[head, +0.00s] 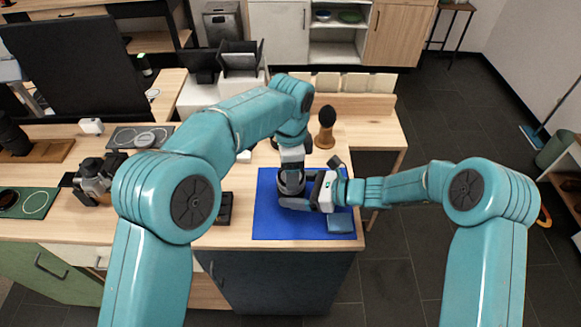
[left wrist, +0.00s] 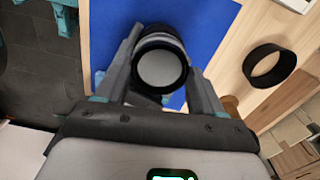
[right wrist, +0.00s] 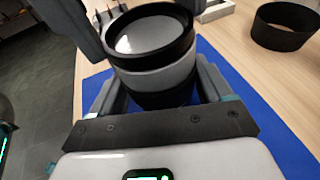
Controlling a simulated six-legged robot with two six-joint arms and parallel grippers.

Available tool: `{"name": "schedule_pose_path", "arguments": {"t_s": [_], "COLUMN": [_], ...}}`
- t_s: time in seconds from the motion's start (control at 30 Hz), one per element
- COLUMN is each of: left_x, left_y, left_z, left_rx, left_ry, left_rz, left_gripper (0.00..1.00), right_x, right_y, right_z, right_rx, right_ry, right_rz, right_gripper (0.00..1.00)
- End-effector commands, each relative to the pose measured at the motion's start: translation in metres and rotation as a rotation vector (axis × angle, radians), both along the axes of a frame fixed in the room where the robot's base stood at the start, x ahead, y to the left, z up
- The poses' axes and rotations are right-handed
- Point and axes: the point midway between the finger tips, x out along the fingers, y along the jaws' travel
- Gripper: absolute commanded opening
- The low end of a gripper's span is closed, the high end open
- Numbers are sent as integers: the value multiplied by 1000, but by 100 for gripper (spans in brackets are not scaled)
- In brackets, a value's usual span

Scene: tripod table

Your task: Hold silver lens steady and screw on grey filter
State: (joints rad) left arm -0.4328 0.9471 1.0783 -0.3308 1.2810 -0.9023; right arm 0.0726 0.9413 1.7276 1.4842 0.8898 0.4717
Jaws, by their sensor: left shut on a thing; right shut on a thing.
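The silver lens (head: 291,188) is upright above the blue mat (head: 272,222), silver band around a black barrel. In the right wrist view the lens (right wrist: 165,82) stands between the fingers of my right gripper (right wrist: 160,100), which is shut on it from the side. The grey filter (right wrist: 150,34), a black ring with grey glass, sits at the lens's top end; it also shows in the left wrist view (left wrist: 161,68). My left gripper (left wrist: 163,75) comes from above, its fingers shut on the filter's rim. I cannot tell how far the threads engage.
A black ring-shaped hood (left wrist: 270,66) lies on the wood beyond the mat. A black-topped wooden brush or blower (head: 326,125) stands behind. A folded blue cloth (head: 340,222) lies at the mat's front right. A camera (head: 95,178) stands at left.

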Motion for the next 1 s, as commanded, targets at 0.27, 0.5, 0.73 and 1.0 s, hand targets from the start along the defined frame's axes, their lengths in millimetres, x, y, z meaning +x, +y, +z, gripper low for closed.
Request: {"name": "schedule_pose_path", "arguments": {"t_s": [0.27,0.5,0.73,1.0], "left_x": [0,0,0,0], "left_y": [0,0,0,0], "left_z": [-5,-5,-4,-2], "left_rx": [3,3,3,2], "left_ry": [6,6,6,4], "left_rz": [-197,-262,-259,-258], "left_gripper": [34,34,83,83], "right_x": [-1,0,0,0], "right_y": [1,1,1,0], "right_z": [2,2,2,1], "right_rx": [5,5,4,1], "right_ry": [-4,-4,-4,-2], "right_rz": [5,5,3,1], "right_gripper": [62,62,62,62]}}
